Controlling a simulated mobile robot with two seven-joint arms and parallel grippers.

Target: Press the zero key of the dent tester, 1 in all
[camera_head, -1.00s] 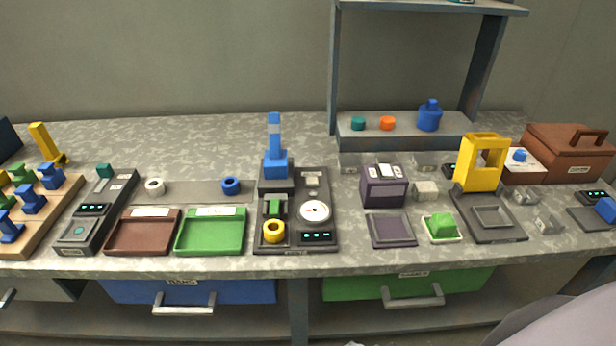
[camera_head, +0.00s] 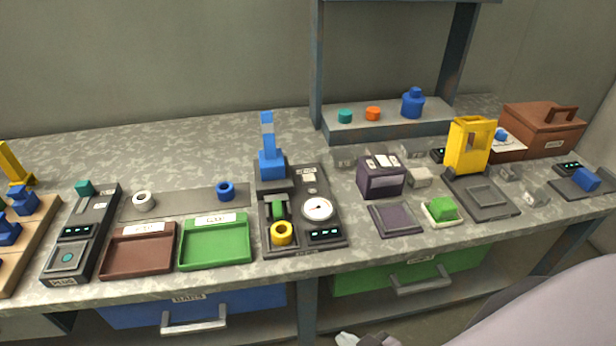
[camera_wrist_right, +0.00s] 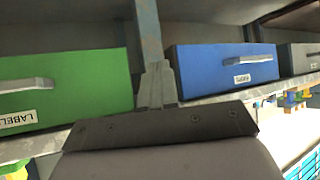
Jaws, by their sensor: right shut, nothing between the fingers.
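A dark instrument (camera_head: 330,205) with a white dial, a display, a blue post and a yellow ring stands in the middle of the bench. It looks most like the dent tester, but I cannot read a name on it. Its zero key is too small to pick out for sure. Another dark device (camera_head: 98,215) with a display and a round teal-marked pad stands at the left. My right gripper (camera_head: 350,340) shows at the bottom edge of the head view, low in front of the bench. In the wrist view its fingers (camera_wrist_right: 158,85) are together and empty. My left gripper is not in view.
Brown (camera_head: 140,262) and green (camera_head: 216,253) trays lie between the two devices. A purple box (camera_head: 380,181) and a yellow frame (camera_head: 468,145) stand to the right. Blue (camera_head: 190,309) and green (camera_head: 413,270) drawers with protruding handles are below the bench edge.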

